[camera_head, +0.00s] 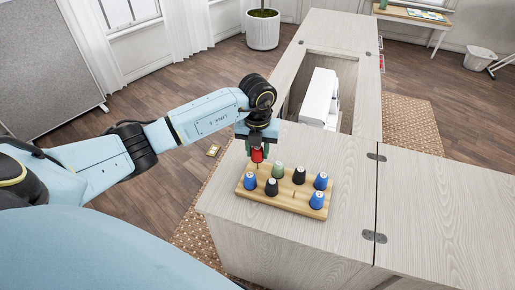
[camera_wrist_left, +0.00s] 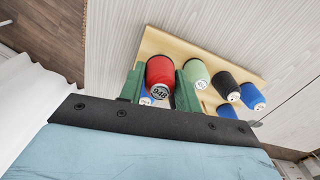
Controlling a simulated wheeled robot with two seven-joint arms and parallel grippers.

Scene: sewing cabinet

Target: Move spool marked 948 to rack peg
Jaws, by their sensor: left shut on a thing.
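The red spool marked 948 (camera_wrist_left: 160,74) is between the green fingers of my left gripper (camera_wrist_left: 160,88), its label facing the wrist camera. In the head view, my left gripper (camera_head: 257,150) is shut on this red spool (camera_head: 257,156) over the back left corner of the wooden rack (camera_head: 287,206). A thin peg shows just below the spool; I cannot tell whether they touch. A bare peg (camera_head: 294,195) stands near the rack's front middle. My right gripper is not in view.
The rack also holds a green spool (camera_head: 277,170), a black spool (camera_head: 298,175), another black spool (camera_head: 271,188) and several blue spools (camera_head: 320,181). A white sewing machine (camera_head: 319,99) sits in the cabinet opening behind. The cabinet top (camera_head: 440,200) at right is clear.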

